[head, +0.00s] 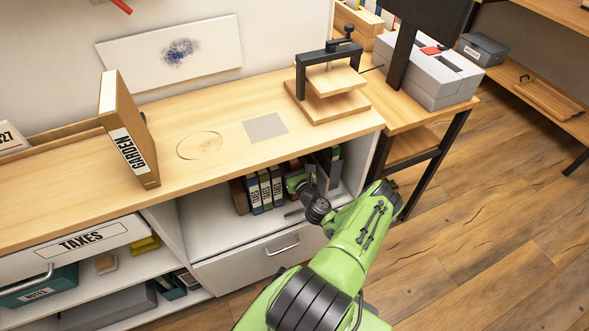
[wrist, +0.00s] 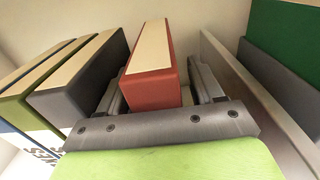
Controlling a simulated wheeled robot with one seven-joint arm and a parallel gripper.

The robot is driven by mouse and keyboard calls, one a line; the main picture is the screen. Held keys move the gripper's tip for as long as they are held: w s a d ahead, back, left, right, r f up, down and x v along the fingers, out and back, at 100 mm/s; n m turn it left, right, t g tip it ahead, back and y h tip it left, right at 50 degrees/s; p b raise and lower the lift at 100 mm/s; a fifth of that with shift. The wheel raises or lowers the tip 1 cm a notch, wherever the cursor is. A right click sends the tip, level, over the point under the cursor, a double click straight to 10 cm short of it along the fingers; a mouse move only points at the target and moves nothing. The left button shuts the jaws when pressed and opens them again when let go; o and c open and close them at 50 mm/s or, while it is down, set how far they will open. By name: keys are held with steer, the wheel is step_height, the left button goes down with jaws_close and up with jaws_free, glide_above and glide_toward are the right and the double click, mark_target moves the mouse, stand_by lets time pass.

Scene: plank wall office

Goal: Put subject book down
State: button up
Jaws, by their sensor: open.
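My gripper (head: 303,186) reaches into the open shelf compartment under the wooden counter. In the wrist view my gripper (wrist: 157,82) is open, with one finger on each side of a red book (wrist: 150,88). The red book stands upright, with small gaps to the fingers. Its label does not show, and my gripper hides it in the head view. Several dark books with white labels (head: 265,190) stand left of my gripper; dark and olive ones (wrist: 75,85) show in the wrist view.
A grey divider (wrist: 250,90) stands close on the right, with grey and green books beyond it. On the counter (head: 225,110) are a tall GARDEN book (head: 128,135), a grey square (head: 265,127) and a press (head: 328,85). The counter's middle is mostly clear.

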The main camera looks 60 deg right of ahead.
steer(key=p+v, duration=0.3)
steer(key=v, duration=0.8)
steer(key=shift+s, duration=0.35)
steer(key=shift+a+f, duration=0.15)
steer(key=shift+a, duration=0.05)
